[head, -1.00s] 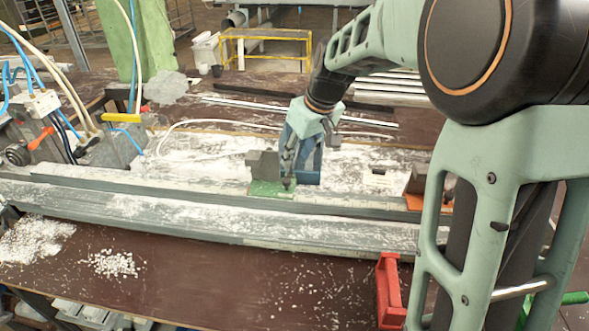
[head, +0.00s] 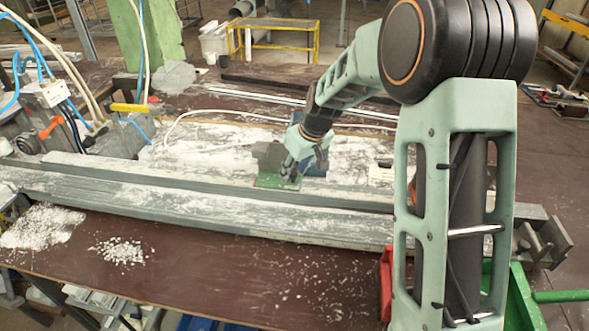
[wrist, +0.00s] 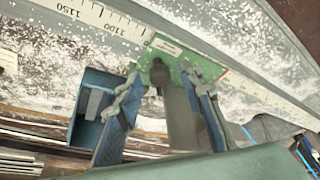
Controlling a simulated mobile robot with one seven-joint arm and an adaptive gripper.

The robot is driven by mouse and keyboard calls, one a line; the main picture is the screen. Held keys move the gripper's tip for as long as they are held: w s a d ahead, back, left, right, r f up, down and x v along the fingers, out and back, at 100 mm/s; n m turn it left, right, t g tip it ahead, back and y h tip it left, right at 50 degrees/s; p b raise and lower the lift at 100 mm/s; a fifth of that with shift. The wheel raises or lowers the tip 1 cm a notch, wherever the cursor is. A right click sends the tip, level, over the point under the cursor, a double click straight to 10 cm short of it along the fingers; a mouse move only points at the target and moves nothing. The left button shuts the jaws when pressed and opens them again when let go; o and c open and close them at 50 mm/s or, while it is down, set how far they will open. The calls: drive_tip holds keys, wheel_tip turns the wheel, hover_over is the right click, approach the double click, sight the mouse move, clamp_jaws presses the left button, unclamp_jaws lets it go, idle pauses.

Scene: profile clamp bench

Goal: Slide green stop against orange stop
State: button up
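The green stop (head: 272,182) sits on the long grey profile rail, with a grey upright block (head: 268,157) on it. In the wrist view its green plate (wrist: 168,50) lies by the scale strip, and its grey upright (wrist: 181,118) stands between my fingers. My gripper (head: 293,177) is down at the stop's right side in the head view. In the wrist view my gripper (wrist: 160,78) looks open around the upright, with a gap at the left finger; contact at the right finger is unclear. The orange stop (head: 417,184) is mostly hidden behind my arm.
A blue box-like part (wrist: 92,103) stands close beside my left finger in the wrist view. White granules cover the bench and rail. A red bin (head: 386,283) and a green bin (head: 520,295) are at the front right. Hoses and a clamp unit are at left.

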drive_tip(key=shift+c, duration=0.7)
clamp_jaws()
drive_tip(key=shift+d+b, duration=0.3)
drive_tip(key=shift+d, duration=0.2)
drive_tip(key=s+d+b, duration=0.1)
drive_tip(key=d+b, duration=0.1)
drive_tip(key=d, duration=0.6)
drive_tip(key=s+d+b, duration=0.2)
drive_tip(key=d, duration=0.6)
drive_tip(key=s+d+b, duration=0.2)
drive_tip(key=d, duration=0.7)
drive_tip(key=shift+s+d+b, duration=0.1)
drive_tip(key=shift+b, duration=0.3)
drive_tip(key=shift+o, duration=0.7)
unclamp_jaws()
